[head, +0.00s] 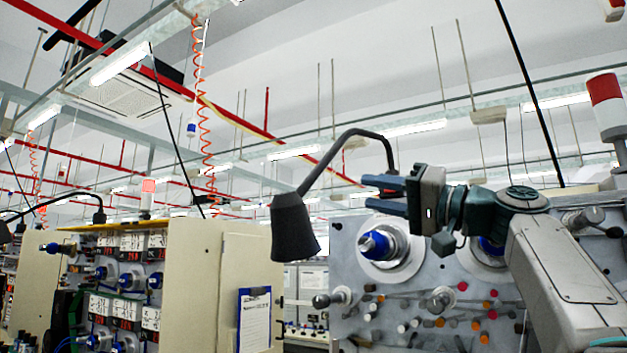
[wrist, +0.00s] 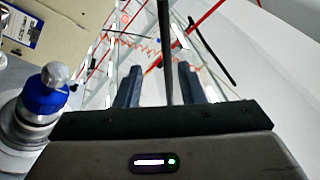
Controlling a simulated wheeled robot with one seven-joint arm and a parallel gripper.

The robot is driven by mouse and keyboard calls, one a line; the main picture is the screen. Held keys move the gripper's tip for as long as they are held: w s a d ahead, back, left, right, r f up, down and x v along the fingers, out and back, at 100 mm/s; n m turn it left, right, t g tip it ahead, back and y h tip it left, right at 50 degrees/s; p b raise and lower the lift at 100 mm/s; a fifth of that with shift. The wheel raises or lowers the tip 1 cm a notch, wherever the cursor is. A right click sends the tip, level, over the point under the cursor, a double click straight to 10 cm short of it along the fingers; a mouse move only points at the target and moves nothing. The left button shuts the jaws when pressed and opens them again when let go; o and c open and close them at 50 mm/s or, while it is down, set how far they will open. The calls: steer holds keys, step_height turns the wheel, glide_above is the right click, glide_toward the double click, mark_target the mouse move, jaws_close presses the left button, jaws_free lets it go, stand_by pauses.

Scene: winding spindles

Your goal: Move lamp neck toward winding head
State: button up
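The lamp has a black curved neck (head: 340,143) with a dark cone-shaped shade (head: 294,228) hanging at its left end. In the head view the neck arches right and drops behind my gripper (head: 368,194). In the wrist view the neck (wrist: 165,50) is a dark bar running between the two fingers of my gripper (wrist: 159,72), with a gap on both sides. The fingers are open and not closed on it. A winding head with a blue collar and metal tip (head: 378,243) sits on the grey panel below the fingers; a blue-collared spindle (wrist: 45,95) shows at left in the wrist view.
The grey machine panel (head: 350,325) carries several knobs and coloured pegs below my arm. A beige cabinet (head: 200,270) with a clipboard (head: 254,318) stands left of the shade. A red-and-white signal light (head: 607,105) is at far right. The air above the neck is clear nearby.

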mark_target(315, 176)
steer(key=p+x, duration=0.2)
steer(key=x, duration=0.2)
steer(key=p+x, duration=0.2)
steer(key=x, duration=0.2)
steer(key=r+p+x, duration=0.1)
steer(key=p+x, duration=0.2)
steer(key=x, duration=0.1)
steer(key=shift+s+r, duration=0.1)
steer(key=shift+s, duration=0.05)
steer(key=shift+w+a+p, duration=0.3)
steer(key=shift+w+a, duration=0.1)
steer(key=shift+a, duration=0.2)
jaws_close()
steer(key=shift+d, duration=0.1)
